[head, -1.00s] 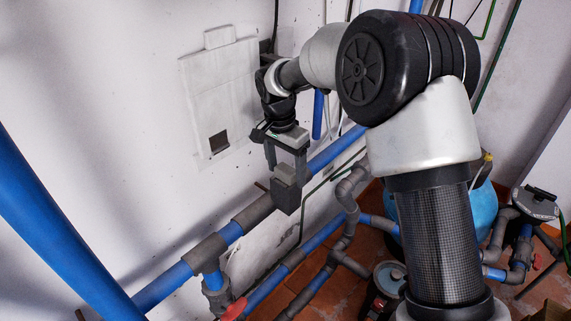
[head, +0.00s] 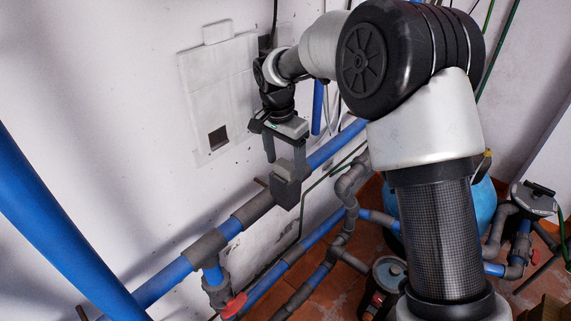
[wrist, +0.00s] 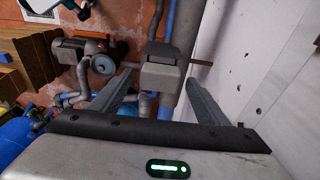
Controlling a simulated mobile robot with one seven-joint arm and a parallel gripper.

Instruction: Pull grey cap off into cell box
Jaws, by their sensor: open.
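A grey boxy piece (head: 286,190) sits at the blue and grey pipe by the white wall. It may be the grey cap, but I cannot tell for sure. It also shows in the wrist view (wrist: 160,74), beyond and between my fingertips. My gripper (head: 284,163) points down just above this piece with its two fingers apart. In the wrist view my gripper (wrist: 160,82) is open, with one finger on each side of the piece. I cannot tell whether the fingers touch it. I cannot make out a cell box in either view.
A blue pipe (head: 160,289) with grey couplings runs along the wall (head: 130,120). A red valve handle (head: 234,305) is below it. A round-topped pump (head: 390,272) stands on the tiled floor. Wooden boards (wrist: 30,58) lie left in the wrist view.

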